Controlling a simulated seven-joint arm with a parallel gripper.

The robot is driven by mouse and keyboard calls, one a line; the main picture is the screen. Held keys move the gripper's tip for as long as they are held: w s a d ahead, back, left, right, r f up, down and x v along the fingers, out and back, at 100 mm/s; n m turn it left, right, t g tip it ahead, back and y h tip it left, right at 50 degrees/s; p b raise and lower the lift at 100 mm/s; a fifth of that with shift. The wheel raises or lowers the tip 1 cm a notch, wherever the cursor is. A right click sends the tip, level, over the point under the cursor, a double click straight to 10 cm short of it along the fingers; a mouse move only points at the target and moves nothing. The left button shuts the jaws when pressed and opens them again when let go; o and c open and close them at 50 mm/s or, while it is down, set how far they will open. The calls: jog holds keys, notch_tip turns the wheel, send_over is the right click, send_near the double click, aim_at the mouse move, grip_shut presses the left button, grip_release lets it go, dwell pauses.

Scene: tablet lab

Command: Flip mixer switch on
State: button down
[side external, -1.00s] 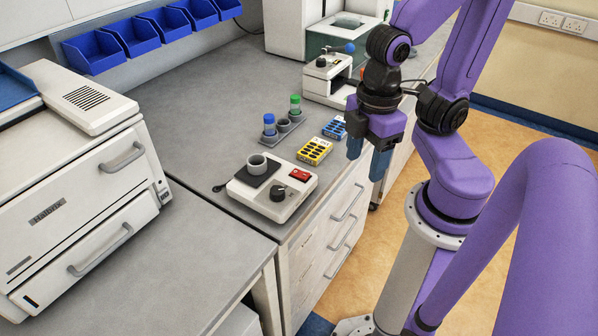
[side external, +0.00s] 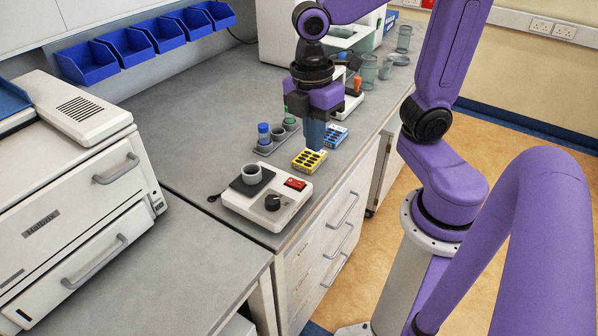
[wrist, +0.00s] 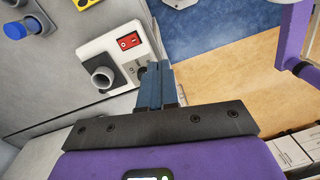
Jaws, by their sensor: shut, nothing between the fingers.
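The mixer (side external: 240,208) is a white box on the bench near its front edge, with a grey cup (side external: 251,173) on a dark pad, a black knob (side external: 272,202) and a red rocker switch (side external: 295,184). In the wrist view the red switch (wrist: 129,40) shows clearly on the mixer's panel, and the knob is partly hidden by my fingers. I cannot tell the switch's position. My gripper (side external: 314,147) is shut and empty, pointing down above the bench, beyond the mixer and apart from it. Its blue fingers (wrist: 158,66) are together in the wrist view.
A yellow rack (side external: 309,160) and a blue rack (side external: 335,136) lie close to my gripper. A grey holder with a blue-capped vial (side external: 263,133) stands to their left. Beakers (side external: 369,69) stand farther back. The bench left of the mixer is clear.

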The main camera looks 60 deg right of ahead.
notch_tip(320, 180, up, 2)
jog(key=n, duration=0.2)
send_over(301, 184)
jog(key=w, duration=0.2)
jog(key=shift+w+g, duration=0.1)
jog(key=shift+g, duration=0.2)
jog(key=f, duration=0.4)
jog(key=s+f, duration=0.1)
jog(key=f, duration=0.9)
jog(key=shift+s, duration=0.4)
